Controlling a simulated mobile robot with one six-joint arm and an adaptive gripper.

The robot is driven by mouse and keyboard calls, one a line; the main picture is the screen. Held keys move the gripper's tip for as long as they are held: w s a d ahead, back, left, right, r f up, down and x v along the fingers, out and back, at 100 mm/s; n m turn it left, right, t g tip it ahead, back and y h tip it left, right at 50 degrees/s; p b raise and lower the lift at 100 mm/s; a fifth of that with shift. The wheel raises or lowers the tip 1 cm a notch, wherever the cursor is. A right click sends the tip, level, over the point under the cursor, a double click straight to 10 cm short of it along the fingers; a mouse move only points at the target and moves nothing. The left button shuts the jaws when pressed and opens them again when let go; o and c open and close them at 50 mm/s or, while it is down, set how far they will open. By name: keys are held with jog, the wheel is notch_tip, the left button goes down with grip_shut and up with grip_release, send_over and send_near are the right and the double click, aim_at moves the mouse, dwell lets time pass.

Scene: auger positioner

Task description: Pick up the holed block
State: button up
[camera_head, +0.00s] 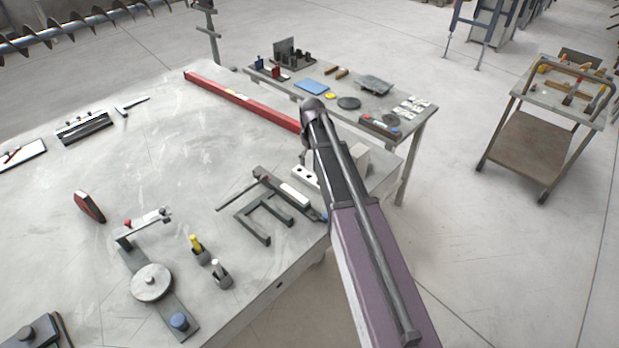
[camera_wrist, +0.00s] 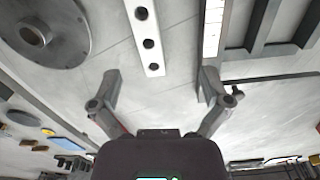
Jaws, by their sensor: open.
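The holed block (camera_head: 305,175) is a pale bar with dark round holes in its top. It lies on the large grey table, partly hidden by my arm in the head view. In the wrist view the holed block (camera_wrist: 147,38) shows three holes in a row and runs off the top edge. My gripper (camera_wrist: 160,80) is open and empty, its two fingers spread wide. The block's near end lies between the finger lines in the picture, ahead of the tips, and no finger touches it. The gripper is mostly hidden in the head view.
A round flange (camera_wrist: 75,45) lies left of the block in the wrist view. A dark slotted fork (camera_head: 265,218) and a clamp with a white bar (camera_head: 295,194) lie close by. A red beam (camera_head: 240,98) runs along the table's far edge.

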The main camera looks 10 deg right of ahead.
jog(key=n, duration=0.1)
send_over(309, 177)
jog(key=s, duration=0.1)
jog(key=shift+s+a+r, duration=0.1)
jog(key=shift+r, duration=0.15)
notch_tip(309, 177, down, 9)
jog(key=b, duration=0.8)
jog(key=shift+r, duration=0.2)
jog(key=shift+f, duration=0.1)
dwell(0.3)
jog(key=shift+f+b, duration=2.5)
jog(key=shift+b, duration=0.3)
jog(key=shift+s, duration=0.1)
jog(key=shift+c, duration=0.2)
grip_shut()
